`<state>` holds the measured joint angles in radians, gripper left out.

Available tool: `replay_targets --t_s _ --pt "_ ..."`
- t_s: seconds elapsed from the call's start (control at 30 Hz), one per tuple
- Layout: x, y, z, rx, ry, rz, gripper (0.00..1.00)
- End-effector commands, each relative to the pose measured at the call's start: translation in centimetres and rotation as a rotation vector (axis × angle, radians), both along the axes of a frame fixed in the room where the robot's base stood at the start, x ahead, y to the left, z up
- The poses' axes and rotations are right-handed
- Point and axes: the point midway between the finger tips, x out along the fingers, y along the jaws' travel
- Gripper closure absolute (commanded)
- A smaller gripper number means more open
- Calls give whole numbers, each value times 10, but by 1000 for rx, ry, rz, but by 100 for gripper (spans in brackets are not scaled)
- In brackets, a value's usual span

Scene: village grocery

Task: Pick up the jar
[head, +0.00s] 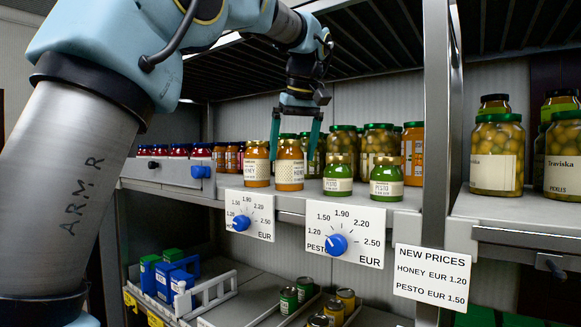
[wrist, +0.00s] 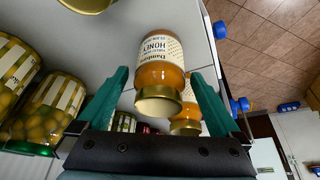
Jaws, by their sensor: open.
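Two honey jars with gold lids and cream labels stand side by side on the upper shelf, a left one (head: 257,165) and a right one (head: 290,167). My gripper (head: 293,150) is open, its two teal fingers pointing down at the right honey jar. In the wrist view, a honey jar (wrist: 160,60) shows between and beyond the fingertips (wrist: 160,78), with its lid (wrist: 158,105) toward me. A second honey jar (wrist: 186,120) is partly hidden behind it. I cannot tell whether the fingers touch the jar. Nothing is held.
Two pesto jars (head: 338,178) (head: 386,182) stand just right, with large olive jars (head: 379,142) behind. Two price dials (head: 249,215) (head: 346,234) and a price sign (head: 433,274) hang along the shelf front. A shelf post (head: 437,130) rises at the right.

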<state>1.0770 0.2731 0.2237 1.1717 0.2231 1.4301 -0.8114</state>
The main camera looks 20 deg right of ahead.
Motion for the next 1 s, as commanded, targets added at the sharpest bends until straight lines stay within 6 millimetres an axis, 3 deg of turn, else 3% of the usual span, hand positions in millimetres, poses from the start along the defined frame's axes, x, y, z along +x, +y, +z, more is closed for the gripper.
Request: replay_targets --t_s 0.3,0.6,1.0 --pt "18 -1 -38 3 2 2 0" --pt "21 -1 -44 1 0 1 0" --pt "20 -1 -44 1 0 0 44"
